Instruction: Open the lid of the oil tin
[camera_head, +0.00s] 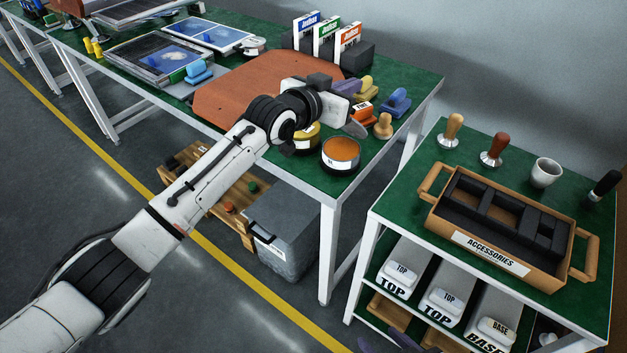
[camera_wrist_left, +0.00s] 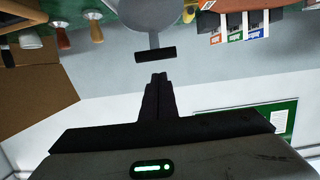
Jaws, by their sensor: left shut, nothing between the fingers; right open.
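A round tin (camera_head: 341,162) with a dark wall, a white label and an orange top surface stands near the front corner of the green table. A yellow tin (camera_head: 306,139) beside it is partly hidden by my left arm. I cannot tell for certain which is the oil tin. My left gripper (camera_head: 350,118) is above and behind the tins, shut and empty; its closed fingers also show in the left wrist view (camera_wrist_left: 158,78). A grey piece (camera_wrist_left: 150,18) with a black bar lies ahead of the fingers, apart from them.
A wooden stamp (camera_head: 383,127), blue tool (camera_head: 397,102) and orange block (camera_head: 363,112) crowd the tabletop beside the gripper. A brown mat (camera_head: 222,103) lies to the left. The side table holds an accessories box (camera_head: 488,252), tampers (camera_head: 496,149) and a white cup (camera_head: 545,173).

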